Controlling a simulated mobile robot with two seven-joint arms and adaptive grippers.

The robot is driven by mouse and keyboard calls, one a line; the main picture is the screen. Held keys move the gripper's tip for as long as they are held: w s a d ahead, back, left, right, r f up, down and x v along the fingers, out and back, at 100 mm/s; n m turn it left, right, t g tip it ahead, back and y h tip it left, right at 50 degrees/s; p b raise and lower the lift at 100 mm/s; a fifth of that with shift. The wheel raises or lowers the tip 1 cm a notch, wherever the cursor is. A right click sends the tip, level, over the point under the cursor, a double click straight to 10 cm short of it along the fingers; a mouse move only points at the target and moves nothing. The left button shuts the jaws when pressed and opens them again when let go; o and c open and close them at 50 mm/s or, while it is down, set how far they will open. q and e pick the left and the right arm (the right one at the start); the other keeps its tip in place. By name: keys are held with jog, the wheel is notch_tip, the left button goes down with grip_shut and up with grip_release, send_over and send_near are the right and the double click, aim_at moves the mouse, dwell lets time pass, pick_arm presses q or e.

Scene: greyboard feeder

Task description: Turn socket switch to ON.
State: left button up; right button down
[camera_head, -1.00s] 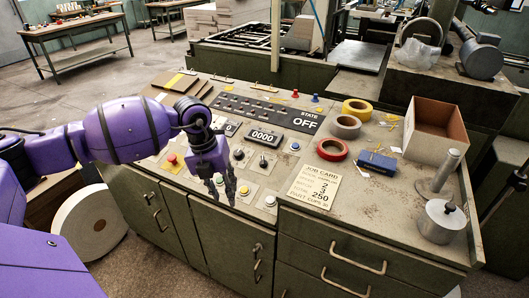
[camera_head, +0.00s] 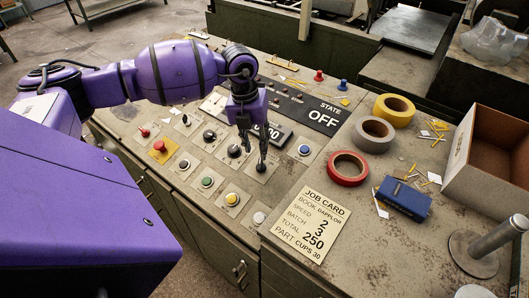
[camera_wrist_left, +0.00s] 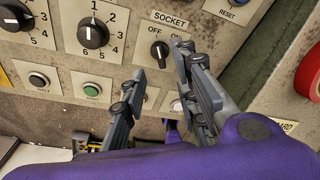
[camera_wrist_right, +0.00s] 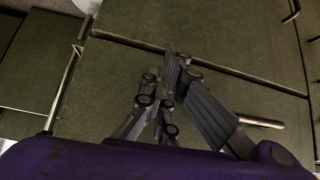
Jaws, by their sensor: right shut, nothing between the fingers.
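The socket switch (camera_wrist_left: 160,52) is a small black rotary knob under a SOCKET label, with OFF at its upper left and ON at its upper right. My left gripper (camera_head: 254,158) is over the front of the control panel, fingers pointing down. In the left wrist view its open fingers (camera_wrist_left: 158,64) lie on either side of the knob in the picture; contact cannot be told. The state display (camera_head: 319,117) reads OFF. My right gripper (camera_wrist_right: 165,80) is shut and empty before green cabinet fronts.
Other knobs and coloured buttons surround the switch, including a red button on yellow (camera_head: 160,146) and a blue button (camera_head: 304,150). A job card (camera_head: 311,225), tape rolls (camera_head: 348,168), a blue box (camera_head: 403,198) and a cardboard box (camera_head: 490,160) are to the right.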

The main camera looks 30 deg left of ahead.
aim_at(260, 163)
pick_arm(q)
jog(key=f, duration=0.7)
jog(key=shift+w+d, duration=0.25)
jog(key=shift+d, duration=0.15)
grip_shut()
